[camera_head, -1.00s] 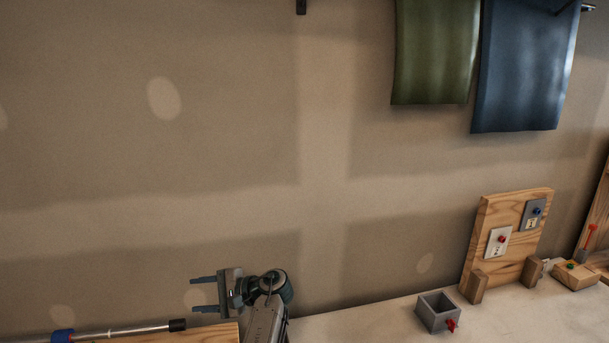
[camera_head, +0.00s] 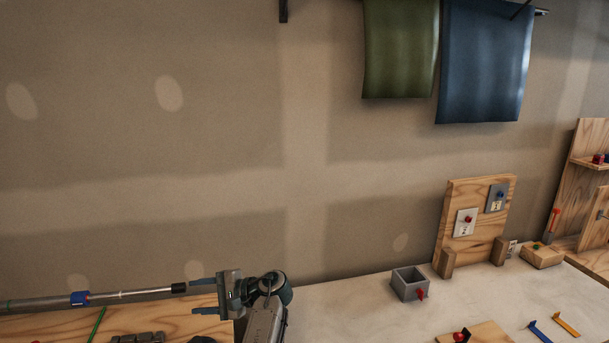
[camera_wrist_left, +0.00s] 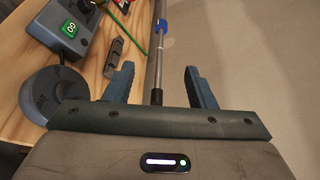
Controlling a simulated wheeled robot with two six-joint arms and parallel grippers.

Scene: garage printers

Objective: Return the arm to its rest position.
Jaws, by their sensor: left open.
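My left arm comes up from the bottom of the head view. Its gripper (camera_head: 200,296) points left, with its two fingers apart and nothing between them that it holds. In the left wrist view the gripper (camera_wrist_left: 158,80) is also open, and a metal rod (camera_wrist_left: 155,60) passes behind the gap between the fingers. I cannot tell how far the rod is from the fingers. My right gripper is not in view.
A wooden board (camera_head: 190,322) lies below the gripper, with the rod (camera_head: 130,293) along its back. To the right are a grey open box (camera_head: 398,288), a wooden panel with switches (camera_head: 480,228) and small tools (camera_head: 565,323). Green and blue cloths (camera_head: 487,60) hang on the wall.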

